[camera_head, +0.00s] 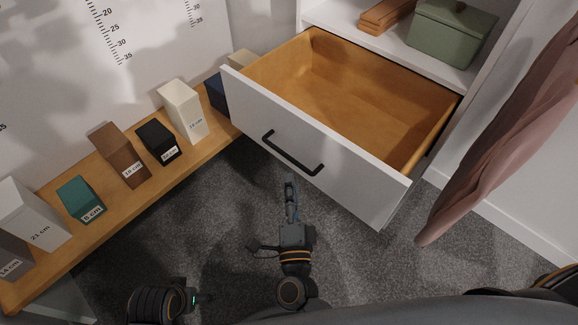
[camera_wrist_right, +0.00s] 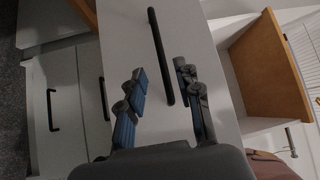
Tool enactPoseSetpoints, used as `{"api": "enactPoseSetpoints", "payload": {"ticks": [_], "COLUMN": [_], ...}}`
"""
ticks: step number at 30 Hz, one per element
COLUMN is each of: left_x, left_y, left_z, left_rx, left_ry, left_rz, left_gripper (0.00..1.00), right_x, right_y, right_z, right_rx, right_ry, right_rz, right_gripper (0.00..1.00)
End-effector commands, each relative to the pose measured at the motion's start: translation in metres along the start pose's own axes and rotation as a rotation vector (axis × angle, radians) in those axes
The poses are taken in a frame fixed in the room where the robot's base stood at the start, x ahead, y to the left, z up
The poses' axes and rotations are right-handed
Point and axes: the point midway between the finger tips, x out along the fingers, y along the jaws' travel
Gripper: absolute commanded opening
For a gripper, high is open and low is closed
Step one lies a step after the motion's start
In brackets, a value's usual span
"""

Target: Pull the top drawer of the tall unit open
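The top drawer (camera_head: 300,130) of the tall unit stands far out, its wooden inside bare and empty. Its white front carries a black bar handle (camera_head: 291,153), which also shows in the right wrist view (camera_wrist_right: 160,55). My right gripper (camera_head: 290,183) is open and empty, just in front of the drawer front and below the handle in the head view. In the right wrist view (camera_wrist_right: 162,90) its fingers are spread on either side of the handle's line, and none is seen closed on it. My left gripper does not show; only part of my left arm is at the bottom left.
Lower drawers (camera_wrist_right: 70,90) of the unit look shut. A green box (camera_head: 450,35) sits on the shelf above. A pink cloth (camera_head: 505,140) hangs at the right. A wooden ledge (camera_head: 110,210) with several labelled blocks runs along the left. Grey carpet is clear around my right arm.

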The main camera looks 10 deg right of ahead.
Motion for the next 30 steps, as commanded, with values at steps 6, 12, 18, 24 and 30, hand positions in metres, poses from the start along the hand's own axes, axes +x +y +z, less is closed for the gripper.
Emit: {"api": "enactPoseSetpoints", "payload": {"ticks": [6, 12, 18, 24, 30], "left_x": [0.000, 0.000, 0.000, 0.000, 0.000], "left_y": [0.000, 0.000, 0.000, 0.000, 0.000], "left_z": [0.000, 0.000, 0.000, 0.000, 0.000], "left_rx": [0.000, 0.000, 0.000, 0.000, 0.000], "left_ry": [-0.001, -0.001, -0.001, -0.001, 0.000], "left_rz": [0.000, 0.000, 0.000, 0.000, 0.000], "left_gripper": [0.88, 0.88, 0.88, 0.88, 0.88], "right_x": [-0.031, -0.038, -0.038, -0.038, -0.035], "right_y": [0.000, 0.000, 0.000, 0.000, 0.001], "right_z": [0.000, 0.000, 0.000, 0.000, 0.005], "right_rx": [-0.001, 0.000, 0.000, 0.000, -0.037], "right_ry": [0.000, 0.001, 0.001, 0.001, -0.050], "right_rz": [0.000, -0.001, -0.001, -0.001, 0.002], "right_gripper": [0.34, 0.34, 0.34, 0.34, 0.34]}}
